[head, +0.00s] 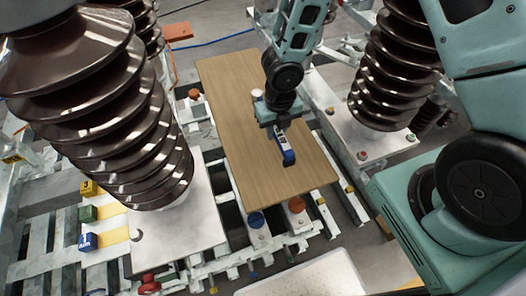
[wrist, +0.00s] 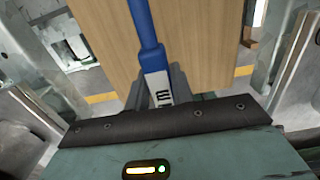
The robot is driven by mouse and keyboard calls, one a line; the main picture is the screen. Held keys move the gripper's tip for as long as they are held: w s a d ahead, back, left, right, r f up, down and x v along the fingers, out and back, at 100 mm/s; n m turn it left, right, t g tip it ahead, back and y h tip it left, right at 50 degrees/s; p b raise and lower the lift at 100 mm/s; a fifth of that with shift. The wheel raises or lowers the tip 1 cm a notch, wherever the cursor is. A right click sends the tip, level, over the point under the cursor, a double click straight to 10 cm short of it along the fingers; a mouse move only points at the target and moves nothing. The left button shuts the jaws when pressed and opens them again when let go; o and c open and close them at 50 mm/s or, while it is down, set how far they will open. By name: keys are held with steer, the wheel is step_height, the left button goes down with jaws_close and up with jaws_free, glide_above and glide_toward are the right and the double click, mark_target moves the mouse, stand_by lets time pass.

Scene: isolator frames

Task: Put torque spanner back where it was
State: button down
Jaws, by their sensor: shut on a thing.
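The torque spanner (head: 286,150) is a blue tool with a pale section, seen over the wooden board in the head view. My gripper (head: 277,128) is above the board and shut on the spanner. In the wrist view the spanner's blue shaft (wrist: 146,25) runs up from the jaws, and its white marked section (wrist: 158,88) sits between the dark fingers of my gripper (wrist: 160,92). The jaws hide part of the spanner. I cannot tell whether it touches the board.
The wooden board (head: 240,100) lies between large brown ribbed insulators (head: 110,120) and (head: 395,70) on pale metal frames. Yellow, green and blue blocks (head: 88,213) lie at left. Much of the board is bare.

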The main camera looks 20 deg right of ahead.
step_height(320, 180, down, 9)
steer(key=b, duration=0.4)
steer(key=shift+r, duration=0.1)
steer(key=shift+f, duration=0.25)
steer(key=c, duration=1.2)
jaws_free()
steer(key=shift+r, duration=0.15)
